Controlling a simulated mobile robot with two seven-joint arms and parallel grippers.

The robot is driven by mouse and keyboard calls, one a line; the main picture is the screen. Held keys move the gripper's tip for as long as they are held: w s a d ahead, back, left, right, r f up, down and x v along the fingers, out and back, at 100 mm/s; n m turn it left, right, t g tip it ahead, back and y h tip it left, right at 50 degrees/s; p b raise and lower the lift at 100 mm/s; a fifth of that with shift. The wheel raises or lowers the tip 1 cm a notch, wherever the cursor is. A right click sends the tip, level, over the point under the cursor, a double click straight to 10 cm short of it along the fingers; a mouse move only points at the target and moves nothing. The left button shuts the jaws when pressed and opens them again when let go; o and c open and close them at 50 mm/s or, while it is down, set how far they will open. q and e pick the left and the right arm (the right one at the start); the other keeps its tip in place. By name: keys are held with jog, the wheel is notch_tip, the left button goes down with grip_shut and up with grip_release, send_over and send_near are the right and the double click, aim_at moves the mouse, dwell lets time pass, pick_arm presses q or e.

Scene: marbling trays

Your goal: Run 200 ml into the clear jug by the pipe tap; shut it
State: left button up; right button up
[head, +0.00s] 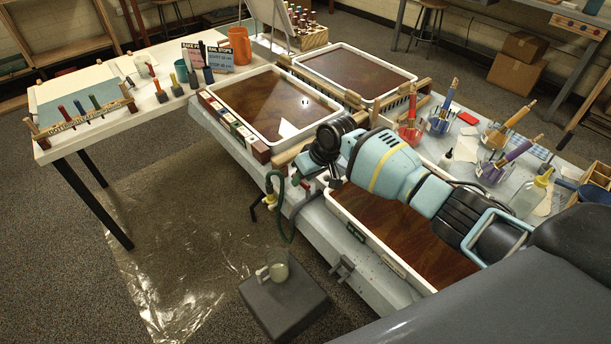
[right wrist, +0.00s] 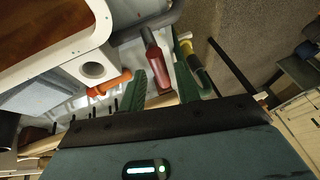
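The clear jug (head: 277,267), with a handle at its left, stands upright on a dark block on the floor. A dark green hose (head: 271,215) hangs from the tray's front edge down to the jug; its end is near the mouth. I cannot read any water level. Yellow fittings of the pipe tap (head: 270,198) show beside the hose. My right gripper (head: 300,180) is at the tray corner beside the tap. In the right wrist view its green fingers (right wrist: 165,62) are apart, with a dark red handle (right wrist: 154,60) between them; contact is unclear. My left gripper is out of view.
My right arm covers part of the near tray (head: 375,235). Two more brown-filled trays (head: 262,135) lie behind. Combs and pots crowd the right side. A white side table (head: 105,115) stands left. Plastic sheeting (head: 165,260) covers open floor.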

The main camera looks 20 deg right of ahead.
jog(key=shift+o, duration=0.4)
jog(key=shift+r, duration=0.1)
